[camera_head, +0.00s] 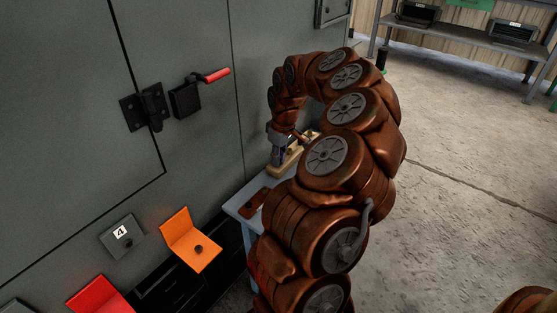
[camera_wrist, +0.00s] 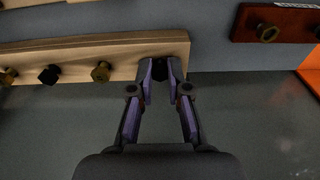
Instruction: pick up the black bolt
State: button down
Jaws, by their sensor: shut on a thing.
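In the wrist view, a light wooden block (camera_wrist: 120,48) holds a row of bolts. My gripper (camera_wrist: 161,72) is at its right end. Its fingertips are closed around a small dark thing, which looks like a black bolt (camera_wrist: 160,70) and is mostly hidden between them. It looks close against the block; I cannot tell if it is free of it. Another black hex bolt (camera_wrist: 48,75) sits farther left, with a brass bolt (camera_wrist: 101,72) between. In the head view, my gripper (camera_head: 279,160) points down at the wooden block (camera_head: 290,160) on a small table.
A dark red-brown block (camera_wrist: 275,22) with brass bolts lies right of the wooden one, near an orange piece (camera_wrist: 312,65). The small table (camera_head: 236,206) stands against a grey cabinet (camera_head: 190,50) with a red-handled latch (camera_head: 215,75). An orange bracket (camera_head: 190,240) is at lower left.

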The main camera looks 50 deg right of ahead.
notch_tip(320, 180, up, 13)
jog(key=p, duration=0.4)
jog(key=shift+p, duration=0.3)
dwell(0.5)
dwell(0.6)
